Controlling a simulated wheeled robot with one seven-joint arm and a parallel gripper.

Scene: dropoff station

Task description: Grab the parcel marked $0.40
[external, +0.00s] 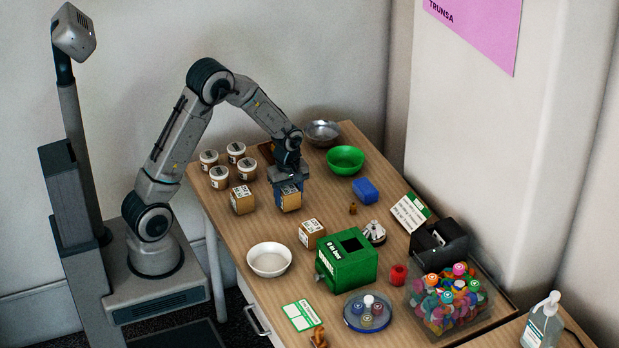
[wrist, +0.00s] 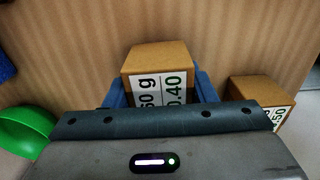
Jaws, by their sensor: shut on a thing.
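A small brown cardboard parcel (wrist: 158,58) with a white label sits between the blue fingers of my gripper in the wrist view. Its label reads "0.40" in part, beside "50 g" with its first digits cut off. My gripper (external: 289,192) is shut on this parcel, which also shows in the external view (external: 291,202) at the left part of the table. I cannot tell whether the parcel touches the table.
A second parcel (external: 243,200) stands close to the left, and a third (external: 311,233) lower right. Several white-lidded tubs (external: 219,177) stand behind. A green bowl (external: 345,160), blue box (external: 366,191), white bowl (external: 269,260) and green box (external: 346,262) surround the area.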

